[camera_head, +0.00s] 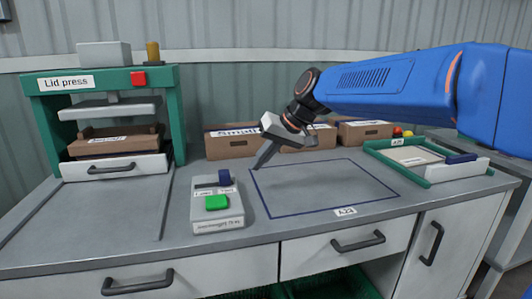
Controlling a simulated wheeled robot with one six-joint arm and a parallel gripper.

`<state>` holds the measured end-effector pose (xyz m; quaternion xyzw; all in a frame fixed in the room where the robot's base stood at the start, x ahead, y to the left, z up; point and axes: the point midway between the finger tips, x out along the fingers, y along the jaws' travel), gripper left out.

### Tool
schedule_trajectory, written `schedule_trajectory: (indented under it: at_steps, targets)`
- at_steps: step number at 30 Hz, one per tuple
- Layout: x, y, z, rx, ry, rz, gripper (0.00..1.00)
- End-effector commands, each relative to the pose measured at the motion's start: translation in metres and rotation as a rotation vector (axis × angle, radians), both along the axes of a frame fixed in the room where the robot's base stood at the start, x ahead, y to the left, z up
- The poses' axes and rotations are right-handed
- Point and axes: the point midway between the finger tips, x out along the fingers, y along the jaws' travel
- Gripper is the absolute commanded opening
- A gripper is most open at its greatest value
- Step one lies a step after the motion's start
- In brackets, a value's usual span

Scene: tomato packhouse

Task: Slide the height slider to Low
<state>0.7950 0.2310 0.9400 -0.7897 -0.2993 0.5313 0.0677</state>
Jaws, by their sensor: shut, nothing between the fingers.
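A small grey control box (218,215) stands on the bench, left of the outlined area. Near its back edge is a dark blue slider knob (224,177) in a dark slot, toward the right end. Small labels sit just below the slot, too small to read surely. A green button (216,202) is in front of them. My gripper (256,168) is shut and empty. Its fingers point down and left, to the right of the slider knob and apart from it in the picture.
A green lid press (175,110) with a red button stands at the left. Several cardboard boxes (232,147) line the back. A blue-outlined bench area (325,187) is clear. A green-edged tray (424,180) lies at the right. Drawers (345,253) are below the front edge.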

Motion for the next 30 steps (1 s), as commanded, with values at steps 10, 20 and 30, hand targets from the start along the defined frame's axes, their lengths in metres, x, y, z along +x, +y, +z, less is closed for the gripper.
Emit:
schedule_trajectory:
  at_steps: [10, 20, 30]
  targets:
    - [0.001, 0.04, -0.024, 0.001, 0.0, 0.004, 0.0]
    - [-0.002, 0.055, -0.024, 0.0, 0.001, 0.0, 0.0]
    - [-0.002, 0.057, -0.024, 0.0, 0.001, 0.0, 0.0]
